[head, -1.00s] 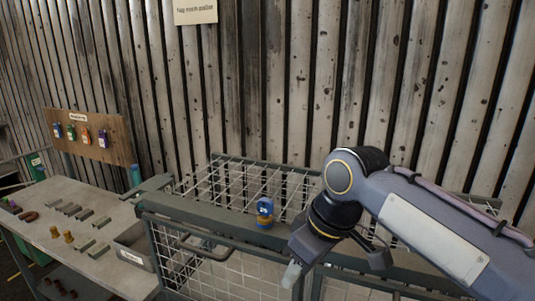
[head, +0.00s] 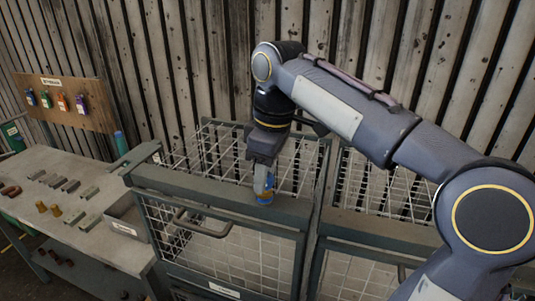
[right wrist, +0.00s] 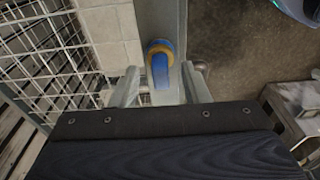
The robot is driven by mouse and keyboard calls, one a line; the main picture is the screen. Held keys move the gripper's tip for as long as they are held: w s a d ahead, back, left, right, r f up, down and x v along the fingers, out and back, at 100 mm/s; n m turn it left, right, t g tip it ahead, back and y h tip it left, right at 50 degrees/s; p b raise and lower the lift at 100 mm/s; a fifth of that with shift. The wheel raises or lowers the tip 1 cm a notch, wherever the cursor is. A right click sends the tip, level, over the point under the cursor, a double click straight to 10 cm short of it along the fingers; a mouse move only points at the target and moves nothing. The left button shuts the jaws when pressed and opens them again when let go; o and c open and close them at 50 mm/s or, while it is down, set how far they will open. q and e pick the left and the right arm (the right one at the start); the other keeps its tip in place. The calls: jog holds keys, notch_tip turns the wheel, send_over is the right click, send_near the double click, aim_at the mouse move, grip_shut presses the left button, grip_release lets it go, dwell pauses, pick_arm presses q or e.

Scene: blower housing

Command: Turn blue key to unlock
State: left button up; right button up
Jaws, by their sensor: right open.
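The blue key (head: 265,198) sits in a round yellow lock on the top rail of the wire cage. In the right wrist view the blue key (right wrist: 160,70) stands upright inside its yellow ring (right wrist: 154,45). My right gripper (head: 264,184) points down at the key and partly hides it in the head view. In the right wrist view the right gripper (right wrist: 160,88) is open, with one finger on each side of the key and gaps between. My left gripper is in neither view.
The wire cage (head: 215,205) has a front handle (head: 200,228) below the lock. A grey workbench (head: 90,225) with small parts stands at the left. Behind it, a wooden board (head: 65,100) holds several coloured tags. A corrugated wall (head: 190,60) closes the back.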

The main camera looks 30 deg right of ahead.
jog(key=shift+a+f, duration=0.1)
jog(key=shift+f, duration=0.45)
grip_shut()
